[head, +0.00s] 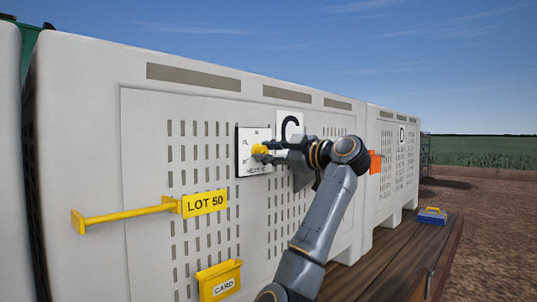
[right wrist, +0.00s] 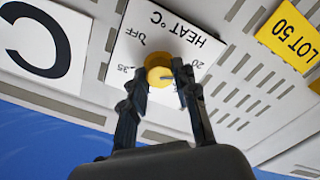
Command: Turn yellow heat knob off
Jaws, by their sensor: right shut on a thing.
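The yellow heat knob (head: 260,149) sits on a white dial plate (head: 254,168) on the side of the large pale bin. My right gripper (head: 270,151) reaches it from the right and is shut on it. In the right wrist view the picture is upside down; the knob (right wrist: 158,75) lies between the two dark fingers of the right gripper (right wrist: 159,80). The plate (right wrist: 140,42) reads HEAT °C, with OFF, 20 and 35 marks around the knob. The fingers hide part of the knob, and I cannot tell its setting surely. My left gripper is not in view.
A LOT 50 sign (head: 204,203) with a yellow bar (head: 125,214) sticks out left of the plate. A yellow card holder (head: 219,281) hangs below. A C label (head: 291,124) is behind my right gripper.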

